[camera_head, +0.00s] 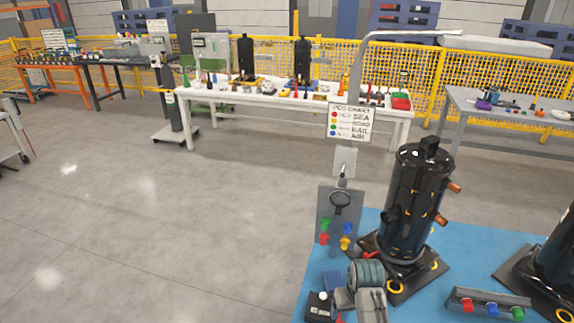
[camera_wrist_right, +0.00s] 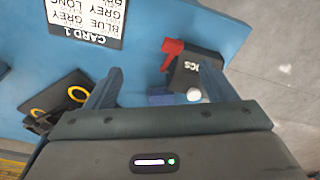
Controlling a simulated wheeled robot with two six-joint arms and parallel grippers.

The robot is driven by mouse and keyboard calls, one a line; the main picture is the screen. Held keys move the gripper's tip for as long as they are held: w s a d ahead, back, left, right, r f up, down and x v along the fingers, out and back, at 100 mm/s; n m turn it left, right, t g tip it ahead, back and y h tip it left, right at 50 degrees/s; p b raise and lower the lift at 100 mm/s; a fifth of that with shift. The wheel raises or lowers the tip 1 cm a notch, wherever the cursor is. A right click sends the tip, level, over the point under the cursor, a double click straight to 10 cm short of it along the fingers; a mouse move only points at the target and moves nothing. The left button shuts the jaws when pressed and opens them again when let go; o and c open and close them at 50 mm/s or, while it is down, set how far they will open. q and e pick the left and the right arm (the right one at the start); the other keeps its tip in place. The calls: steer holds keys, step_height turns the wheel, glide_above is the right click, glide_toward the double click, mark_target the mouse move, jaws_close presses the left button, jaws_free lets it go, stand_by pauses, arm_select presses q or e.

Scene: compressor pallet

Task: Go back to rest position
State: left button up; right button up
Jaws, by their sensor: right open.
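My right gripper (camera_wrist_right: 158,88) is open in the right wrist view, with its two blue-grey fingers apart and nothing held between them. It is over the blue table top (camera_wrist_right: 225,25). A black box (camera_wrist_right: 195,72) with white lettering, a red piece (camera_wrist_right: 171,46) and a white knob (camera_wrist_right: 194,94) are near its right finger. A small blue block (camera_wrist_right: 160,97) shows between the fingers. In the head view, a grey and teal ribbed shape (camera_head: 367,275) stands by the black box (camera_head: 319,308); its fingertips cannot be made out. My left gripper is not in view.
A tall black compressor (camera_head: 412,205) stands on a dark base right of the grey and teal shape. A sign post with a chart (camera_head: 351,122) rises behind. Coloured caps (camera_head: 490,307) sit front right. The floor (camera_head: 150,220) to the left is clear.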

steer(key=s+d+t, duration=0.1)
steer(key=s+d, duration=0.3)
steer(key=s, duration=0.3)
steer(key=s+d, duration=0.3)
steer(key=s, duration=0.4)
steer(key=s+d+r+t+h, duration=0.1)
steer(key=s+r, duration=0.2)
steer(key=s, duration=0.3)
steer(key=s+d+r, duration=0.2)
steer(key=s+r, duration=0.1)
steer(key=s, duration=0.4)
step_height(320, 180, down, 33)
steer(key=d+g+b, duration=0.1)
steer(key=d+b, duration=0.1)
steer(key=b, duration=0.1)
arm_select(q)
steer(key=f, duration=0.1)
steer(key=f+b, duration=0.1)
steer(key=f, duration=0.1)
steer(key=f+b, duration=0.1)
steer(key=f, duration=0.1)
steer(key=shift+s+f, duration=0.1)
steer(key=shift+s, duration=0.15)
arm_select(e)
steer(key=s+d+f+g, duration=0.1)
steer(key=s+f, duration=1.6)
steer(key=f, duration=0.4)
steer(key=shift+s+d+f+m, duration=0.3)
steer(key=shift+s+f+m, duration=0.05)
steer(key=shift+s+m, duration=0.05)
